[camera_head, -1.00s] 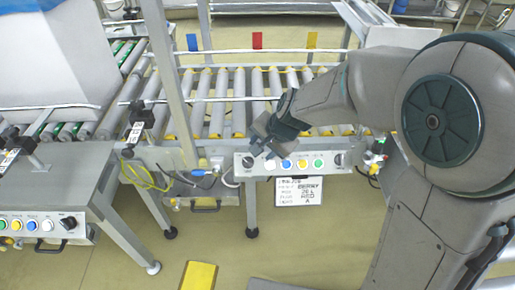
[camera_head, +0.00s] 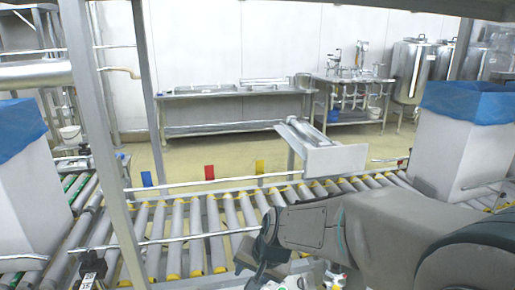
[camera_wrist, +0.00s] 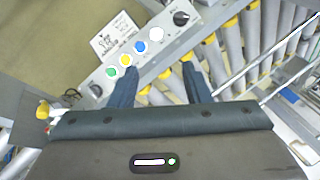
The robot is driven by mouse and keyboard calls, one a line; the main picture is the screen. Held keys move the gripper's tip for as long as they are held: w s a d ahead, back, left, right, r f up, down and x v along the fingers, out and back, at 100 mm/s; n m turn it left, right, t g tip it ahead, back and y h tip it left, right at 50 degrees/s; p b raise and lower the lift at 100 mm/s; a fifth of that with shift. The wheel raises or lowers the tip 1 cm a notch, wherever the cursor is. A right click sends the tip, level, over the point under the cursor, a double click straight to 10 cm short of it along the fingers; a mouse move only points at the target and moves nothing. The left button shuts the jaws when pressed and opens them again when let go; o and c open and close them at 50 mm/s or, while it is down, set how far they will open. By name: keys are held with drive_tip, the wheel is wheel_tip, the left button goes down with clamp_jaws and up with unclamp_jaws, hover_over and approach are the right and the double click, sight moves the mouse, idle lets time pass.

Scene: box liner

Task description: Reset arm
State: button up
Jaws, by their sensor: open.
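My gripper (camera_head: 262,262) is at the lower middle of the head view, at the near edge of the roller conveyor (camera_head: 225,212). In the wrist view my gripper (camera_wrist: 160,85) shows two dark blue fingers held apart with nothing between them. The button panel (camera_wrist: 140,48) with its round coloured buttons and black knob lies beyond the fingertips. My arm reaches in from the right of the head view.
A white box with a blue liner (camera_head: 462,150) stands on the conveyor at right. Another lined box (camera_head: 28,190) is at left. A grey upright post (camera_head: 108,150) rises left of my gripper. Red (camera_head: 209,172), blue and yellow markers stand along the far rail. A steel table (camera_head: 235,92) is by the back wall.

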drive_tip(key=s+d+r+n+h+p, duration=0.3)
drive_tip(key=s+d+r+p, duration=0.9)
drive_tip(key=d+r, duration=0.4)
drive_tip(key=shift+s+d+r+g+h, duration=0.3)
drive_tip(key=shift+s+d+r, duration=0.15)
drive_tip(key=shift+r, duration=0.35)
drive_tip(key=shift+c, duration=0.8)
drive_tip(key=shift+a, duration=0.15)
